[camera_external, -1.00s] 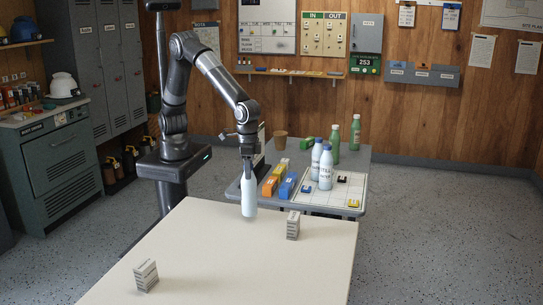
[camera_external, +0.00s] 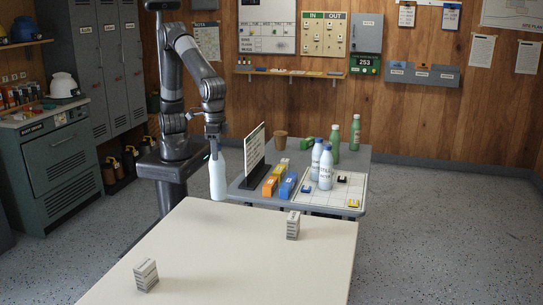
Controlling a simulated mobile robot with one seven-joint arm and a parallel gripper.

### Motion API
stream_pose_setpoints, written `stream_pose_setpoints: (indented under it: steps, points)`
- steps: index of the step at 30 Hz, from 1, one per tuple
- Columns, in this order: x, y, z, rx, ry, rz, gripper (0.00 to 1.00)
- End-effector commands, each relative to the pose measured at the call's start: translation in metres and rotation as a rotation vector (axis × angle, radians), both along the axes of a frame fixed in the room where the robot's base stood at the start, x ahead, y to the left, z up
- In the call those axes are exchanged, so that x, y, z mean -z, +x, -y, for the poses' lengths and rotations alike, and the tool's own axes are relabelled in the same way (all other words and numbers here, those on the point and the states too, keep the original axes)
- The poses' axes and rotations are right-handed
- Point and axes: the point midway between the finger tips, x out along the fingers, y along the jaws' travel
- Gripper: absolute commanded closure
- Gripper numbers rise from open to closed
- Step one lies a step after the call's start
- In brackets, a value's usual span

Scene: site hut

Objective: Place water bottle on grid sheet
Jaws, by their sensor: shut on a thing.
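My gripper (camera_external: 214,140) is shut on the top of a pale blue-white water bottle (camera_external: 218,178). The bottle hangs upright in the air, left of the grey table and behind the cream table's far edge. The white grid sheet (camera_external: 336,186) lies on the right part of the grey table (camera_external: 243,194). Two similar labelled white bottles, one in front (camera_external: 326,170) and one just behind (camera_external: 315,158), stand at the grid sheet's left side. Small black and yellow pieces lie on the sheet.
An upright sign (camera_external: 254,151) stands at the grey table's left, between my gripper and the grid sheet. Orange, yellow and blue boxes (camera_external: 287,186) lie beside it. A brown cup (camera_external: 280,140) and green bottles (camera_external: 355,132) stand behind. Two small boxes (camera_external: 293,225) (camera_external: 146,275) stand on the mostly clear cream table (camera_external: 240,262).

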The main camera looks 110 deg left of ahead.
Motion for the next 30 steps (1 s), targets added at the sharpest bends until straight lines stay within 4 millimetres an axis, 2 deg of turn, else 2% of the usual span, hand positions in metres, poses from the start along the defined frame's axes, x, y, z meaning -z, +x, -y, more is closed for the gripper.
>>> stream_pose_setpoints:
  steps: [8, 14, 23, 30]
  points:
    - [-0.005, -0.006, 0.003, -0.001, -0.001, 0.001, 1.00]
    - [-0.005, 0.009, -0.004, -0.007, 0.000, 0.001, 1.00]
    - [-0.008, 0.071, -0.039, -0.023, 0.001, 0.003, 1.00]
    - [-0.008, 0.139, -0.094, -0.039, 0.001, 0.003, 1.00]
